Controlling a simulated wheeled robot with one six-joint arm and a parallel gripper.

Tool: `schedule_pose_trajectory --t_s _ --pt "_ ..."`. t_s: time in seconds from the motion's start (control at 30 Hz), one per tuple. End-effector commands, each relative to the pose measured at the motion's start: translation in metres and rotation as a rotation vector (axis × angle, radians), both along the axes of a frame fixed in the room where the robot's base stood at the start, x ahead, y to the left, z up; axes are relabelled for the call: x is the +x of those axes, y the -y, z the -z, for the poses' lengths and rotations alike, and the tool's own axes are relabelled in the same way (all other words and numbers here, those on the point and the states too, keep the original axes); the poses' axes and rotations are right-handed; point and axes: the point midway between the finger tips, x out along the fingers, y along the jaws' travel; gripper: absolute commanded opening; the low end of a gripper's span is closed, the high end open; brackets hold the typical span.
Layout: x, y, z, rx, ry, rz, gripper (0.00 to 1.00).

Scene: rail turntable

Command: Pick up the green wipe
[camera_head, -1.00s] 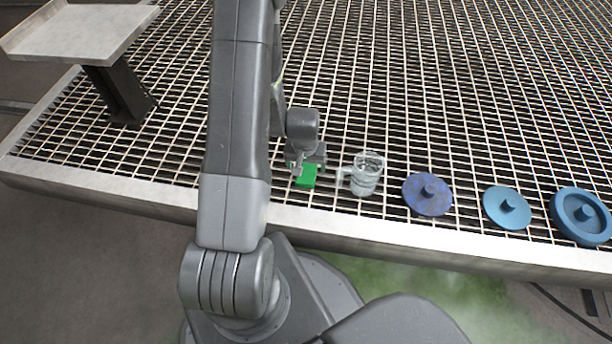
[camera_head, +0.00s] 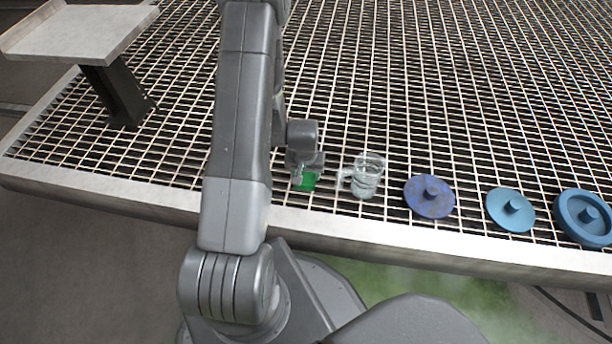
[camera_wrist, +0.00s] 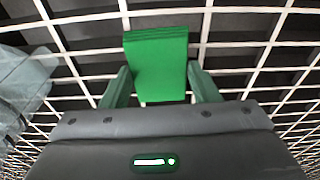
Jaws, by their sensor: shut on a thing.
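The green wipe (camera_head: 307,182) shows just below my gripper (camera_head: 302,178) near the front edge of the grating in the head view, partly hidden by the gripper. In the wrist view the green wipe (camera_wrist: 157,65) is a folded, layered block between the two fingers of my gripper (camera_wrist: 160,85). The fingers are shut on its sides. The grating shows beneath it; I cannot tell how far the wipe is above the bars.
A clear glass mug (camera_head: 365,176) stands close to the right of my gripper. A pale raised tray (camera_head: 80,35) stands at the back left.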

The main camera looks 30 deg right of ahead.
Motion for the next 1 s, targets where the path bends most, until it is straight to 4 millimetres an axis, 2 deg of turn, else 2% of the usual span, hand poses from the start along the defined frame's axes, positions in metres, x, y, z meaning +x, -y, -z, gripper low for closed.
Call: schedule_pose_trajectory --t_s 0.13,0.23,0.5,0.63,0.8,1.0 --pt "0.000 0.000 -0.003 -0.001 0.001 0.000 0.34" --pt "0.001 0.001 -0.015 -0.002 0.003 0.000 0.34" --pt "0.001 0.001 -0.068 -0.002 0.003 0.000 0.34" --pt "0.000 0.000 -0.088 -0.003 0.002 0.000 0.34" --pt "0.000 0.000 -0.100 -0.001 0.000 0.000 0.34" --pt "0.000 0.000 -0.100 0.000 -0.001 0.000 0.34"
